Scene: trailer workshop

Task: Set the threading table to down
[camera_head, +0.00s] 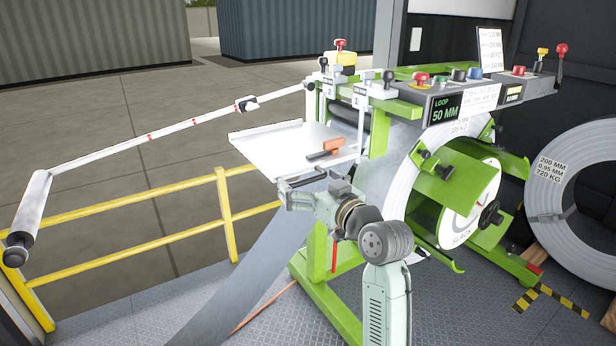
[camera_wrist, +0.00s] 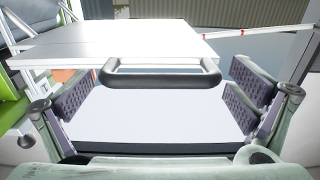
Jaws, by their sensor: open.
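The threading table (camera_head: 275,147) is a white plate sticking out to the left from the green machine, looking roughly level. An orange-handled lever (camera_head: 325,149) sits at its near right side. In the wrist view the table (camera_wrist: 120,42) fills the upper middle, and a dark grey U-shaped handle (camera_wrist: 163,82) projects from its near edge toward me. My gripper (camera_head: 305,187) is just below the table's near edge. It also shows in the wrist view (camera_wrist: 164,90), open, one finger on each side of the handle. I cannot tell whether either finger touches it.
A control panel (camera_head: 465,101) with several buttons is on top of the machine. A long arm with a roller (camera_head: 28,205) reaches out left. Grey strip (camera_head: 250,275) hangs below the table. A yellow railing (camera_head: 140,195) stands at left; a coil (camera_head: 590,150) at right.

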